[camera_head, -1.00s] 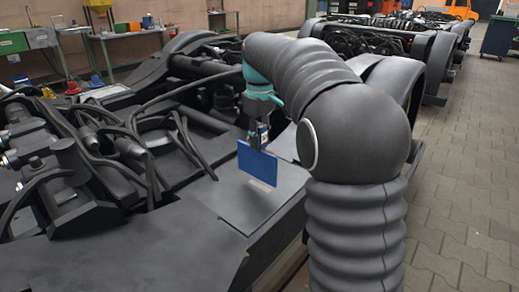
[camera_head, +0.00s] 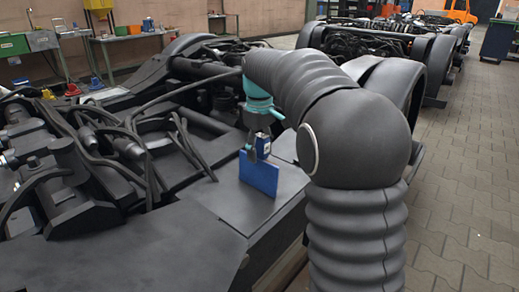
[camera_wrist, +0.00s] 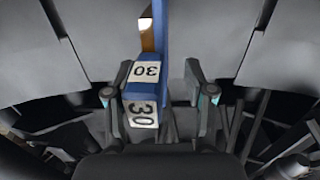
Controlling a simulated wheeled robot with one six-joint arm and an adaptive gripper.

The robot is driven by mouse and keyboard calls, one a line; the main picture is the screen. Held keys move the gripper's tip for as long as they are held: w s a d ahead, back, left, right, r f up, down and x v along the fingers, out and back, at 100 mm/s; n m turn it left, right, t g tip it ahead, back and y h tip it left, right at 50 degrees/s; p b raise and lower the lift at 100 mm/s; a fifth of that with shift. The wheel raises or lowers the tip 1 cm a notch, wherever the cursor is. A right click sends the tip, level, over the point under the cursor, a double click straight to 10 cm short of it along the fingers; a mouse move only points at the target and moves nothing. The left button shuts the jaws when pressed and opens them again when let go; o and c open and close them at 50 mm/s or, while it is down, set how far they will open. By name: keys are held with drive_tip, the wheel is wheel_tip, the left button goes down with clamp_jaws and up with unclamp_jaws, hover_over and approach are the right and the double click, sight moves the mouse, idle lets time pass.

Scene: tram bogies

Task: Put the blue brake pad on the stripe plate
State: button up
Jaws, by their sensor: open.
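The blue brake pad (camera_head: 259,173) stands upright on edge on a flat dark plate (camera_head: 215,197), its lower edge appearing to meet the surface. In the wrist view the pad's block with "30" labels (camera_wrist: 145,92) is between the two fingers of my gripper (camera_wrist: 160,100). The fingers are apart, with a gap on the right side; the left finger is close beside the block, and I cannot tell if it touches. My gripper (camera_head: 256,147) is at the pad's top. A light stripe (camera_wrist: 146,22) shows beside the pad; in the head view it is hidden.
Dark cables (camera_head: 185,145) and bogie parts lie left of the plate. My arm covers the right side of the plate. Workbenches (camera_head: 130,37) stand at the back wall, more bogies (camera_head: 400,45) behind. The paved floor at right is free.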

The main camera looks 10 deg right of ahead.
drive_tip(key=shift+r, duration=0.1)
wheel_tip(320, 180, up, 12)
drive_tip(key=p, duration=0.3)
drive_tip(key=shift+f, duration=0.25)
drive_tip(key=shift+r+p, duration=0.3)
drive_tip(key=shift+p, duration=0.05)
drive_tip(key=s+f+m+t, duration=0.2)
drive_tip(key=s+f, duration=0.2)
drive_tip(key=s, duration=0.6)
drive_tip(key=s+f+m+t, duration=0.1)
drive_tip(key=s+f, duration=0.4)
drive_tip(key=s, duration=0.5)
drive_tip(key=s+f+m+t, duration=0.2)
drive_tip(key=s+f+m, duration=0.2)
drive_tip(key=s, duration=0.6)
drive_tip(key=shift+s+f+t, duration=0.25)
drive_tip(key=shift+f+t, duration=0.05)
